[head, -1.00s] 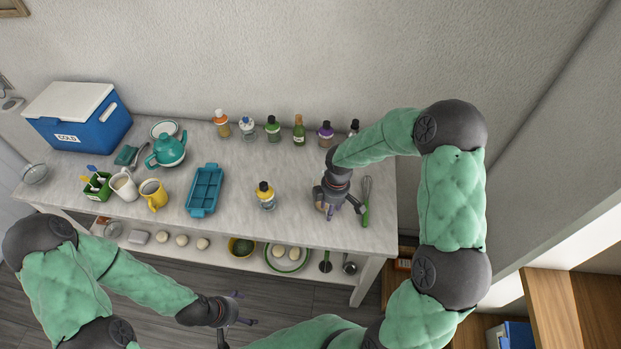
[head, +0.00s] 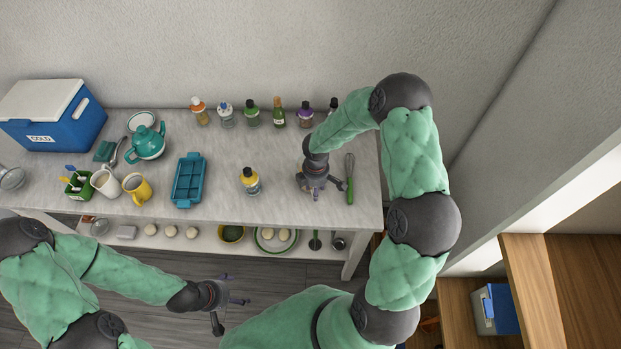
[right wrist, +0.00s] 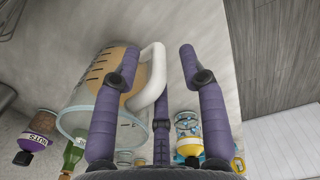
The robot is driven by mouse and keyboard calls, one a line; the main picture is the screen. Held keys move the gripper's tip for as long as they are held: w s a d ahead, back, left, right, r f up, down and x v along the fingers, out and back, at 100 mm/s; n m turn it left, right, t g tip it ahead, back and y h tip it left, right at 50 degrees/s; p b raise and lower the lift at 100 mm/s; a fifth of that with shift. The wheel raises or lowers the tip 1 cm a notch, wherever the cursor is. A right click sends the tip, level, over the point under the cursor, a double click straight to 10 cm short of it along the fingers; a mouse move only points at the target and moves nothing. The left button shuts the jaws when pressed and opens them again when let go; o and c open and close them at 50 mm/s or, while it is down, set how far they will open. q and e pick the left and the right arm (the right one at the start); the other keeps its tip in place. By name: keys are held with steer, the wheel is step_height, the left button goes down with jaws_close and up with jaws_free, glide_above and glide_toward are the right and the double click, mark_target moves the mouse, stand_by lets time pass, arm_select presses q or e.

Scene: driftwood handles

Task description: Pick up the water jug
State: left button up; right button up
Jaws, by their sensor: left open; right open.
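The water jug (right wrist: 98,92) is clear with dark measuring marks, a tan area showing through it and a white handle. It fills the left of the right wrist view. My right gripper (right wrist: 160,60) is open, with purple fingers either side of the handle; I cannot tell whether they touch it. In the head view my right gripper (head: 314,190) is over the right part of the counter and mostly hides the jug. My left gripper (head: 230,310) is open and empty, low in front of the counter.
A green-handled whisk (head: 349,180) lies just right of my right gripper. A yellow-labelled bottle (head: 250,181) stands to its left, and several bottles line the wall behind. A teal tray (head: 189,181), a teapot (head: 147,144) and mugs are further left on the counter (head: 220,150).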

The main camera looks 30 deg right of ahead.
step_height(320, 180, down, 2)
steer(key=shift+w+f, duration=0.1)
steer(key=shift+f, duration=0.1)
jaws_close()
steer(key=shift+r, duration=0.2)
steer(key=shift+r, duration=1.3)
steer(key=s+a+r+b, duration=0.1)
steer(key=s+a+r, duration=0.5)
steer(key=s+r, duration=0.4)
steer(key=shift+s+a, duration=0.15)
steer(key=shift+s, duration=1)
